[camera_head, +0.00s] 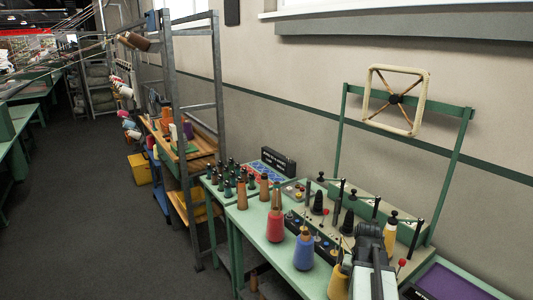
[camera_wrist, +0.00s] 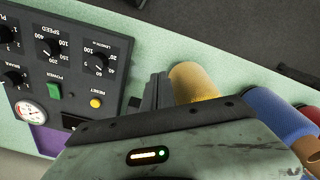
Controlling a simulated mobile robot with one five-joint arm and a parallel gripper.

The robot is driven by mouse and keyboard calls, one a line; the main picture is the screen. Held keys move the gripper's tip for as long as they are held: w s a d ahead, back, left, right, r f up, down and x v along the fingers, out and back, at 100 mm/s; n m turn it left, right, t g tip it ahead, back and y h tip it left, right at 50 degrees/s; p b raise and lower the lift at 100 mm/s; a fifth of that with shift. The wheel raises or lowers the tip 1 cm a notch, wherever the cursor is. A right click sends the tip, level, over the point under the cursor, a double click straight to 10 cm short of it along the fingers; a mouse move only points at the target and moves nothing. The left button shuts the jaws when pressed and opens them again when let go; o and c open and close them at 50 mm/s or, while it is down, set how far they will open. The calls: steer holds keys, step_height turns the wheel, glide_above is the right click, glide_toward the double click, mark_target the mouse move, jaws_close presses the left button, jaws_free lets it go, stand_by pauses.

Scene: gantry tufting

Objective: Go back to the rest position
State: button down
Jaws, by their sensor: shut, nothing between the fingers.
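My gripper (camera_head: 369,238) is at the lower right of the head view, over the light green bench (camera_head: 253,222), with the arm behind it running to the bottom edge. In the wrist view my gripper (camera_wrist: 157,92) has its dark fingers together, with nothing visible between them. The fingers are close beside a yellow cone (camera_wrist: 196,84); whether they touch it I cannot tell. The yellow cone (camera_head: 338,284) is partly hidden by my arm in the head view.
A blue cone (camera_head: 303,252) and a red cone (camera_head: 275,224) stand on the bench. A winder with spindles, another yellow cone (camera_head: 390,236) and a green frame (camera_head: 342,130) stand behind. A control panel (camera_wrist: 60,70) fills the wrist view's left. The floor aisle (camera_head: 110,220) is clear.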

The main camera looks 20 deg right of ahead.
steer(key=w+a+f+n+b, duration=0.1)
steer(key=w+a+n, duration=0.1)
steer(key=a, duration=0.8)
steer(key=w+a+f+n, duration=0.1)
steer(key=a+n, duration=0.2)
steer(key=a, duration=0.7)
steer(key=w+a+f+n+b, duration=0.1)
steer(key=w+a+n, duration=0.1)
steer(key=a, duration=0.9)
steer(key=shift+w+n+b, duration=0.3)
steer(key=shift+n+b, duration=0.05)
steer(key=shift+n, duration=0.35)
steer(key=shift+f, duration=0.1)
